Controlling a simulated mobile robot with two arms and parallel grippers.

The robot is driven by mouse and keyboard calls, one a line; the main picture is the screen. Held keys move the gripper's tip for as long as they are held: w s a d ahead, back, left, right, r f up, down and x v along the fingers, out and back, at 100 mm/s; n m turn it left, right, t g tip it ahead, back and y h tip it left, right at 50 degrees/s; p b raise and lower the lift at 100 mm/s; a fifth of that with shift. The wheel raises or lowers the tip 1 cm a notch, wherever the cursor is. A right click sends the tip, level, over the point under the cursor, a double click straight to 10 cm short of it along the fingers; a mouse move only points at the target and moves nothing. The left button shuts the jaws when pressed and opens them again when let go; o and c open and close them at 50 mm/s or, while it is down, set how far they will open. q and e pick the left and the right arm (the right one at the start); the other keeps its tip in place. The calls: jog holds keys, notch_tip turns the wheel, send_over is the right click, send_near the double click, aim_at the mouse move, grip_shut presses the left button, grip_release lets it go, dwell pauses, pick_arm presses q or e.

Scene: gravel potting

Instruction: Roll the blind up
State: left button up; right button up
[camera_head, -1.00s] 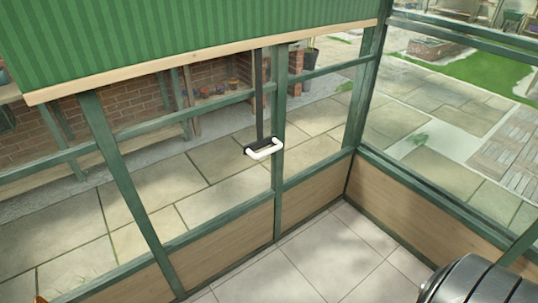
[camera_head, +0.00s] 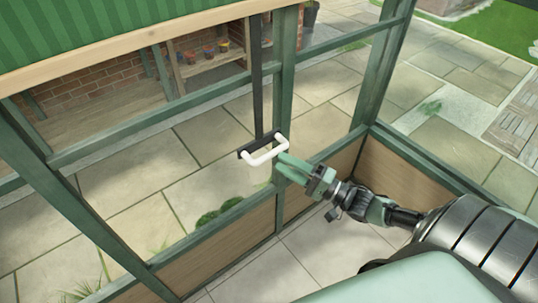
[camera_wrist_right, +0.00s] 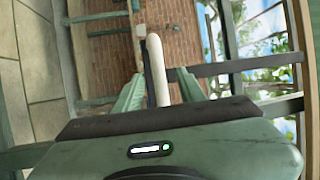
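The green striped blind (camera_head: 90,35) hangs at the upper left of the head view, with a pale wooden rail (camera_head: 130,50) along its bottom edge. A dark strap or rod (camera_head: 256,80) runs down from it to a white U-shaped handle (camera_head: 262,157) on a dark mount. My right gripper (camera_head: 284,165) is at the right end of the handle. In the right wrist view the white handle bar (camera_wrist_right: 157,70) shows between the two spread green fingers (camera_wrist_right: 160,92), with gaps at both sides. Whether either finger touches it is unclear. My left gripper is out of view.
Green window posts (camera_head: 284,100) and a low wood-panelled wall (camera_head: 225,245) stand around the handle. A corner post (camera_head: 380,70) rises behind my right arm. Pale floor tiles (camera_head: 320,255) are clear below. Paving and a brick wall show outside.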

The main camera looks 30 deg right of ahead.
aim_at(269, 152)
jog(key=x, duration=0.6)
jog(key=shift+d+f, duration=0.1)
jog(key=shift+d, duration=0.05)
grip_shut()
dwell(1.2)
